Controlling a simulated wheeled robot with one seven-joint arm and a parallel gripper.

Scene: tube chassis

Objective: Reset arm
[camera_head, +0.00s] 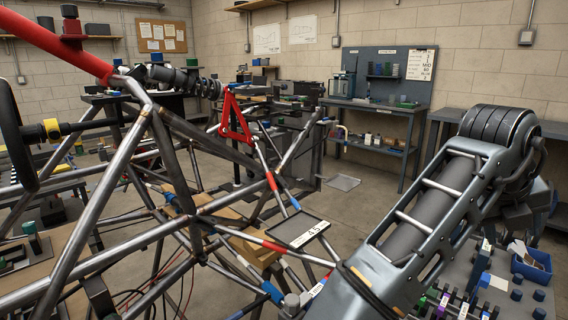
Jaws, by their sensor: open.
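My arm crosses the right side of the head view as a grey link with an open, ladder-like frame. It runs from a thick ribbed joint at the upper right down to the bottom edge. The end of the arm is out of frame, and my gripper does not show. The tube chassis (152,108) fills the left and middle, made of bare metal tubes with red and blue bands. My arm link passes in front of the chassis's lower right side, and I cannot tell whether they touch.
A small plate marked 45 (297,230) sits on the chassis, left of my arm. A board with small parts and a blue bin (531,264) lies at the lower right. A workbench (375,104) stands against the back wall.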

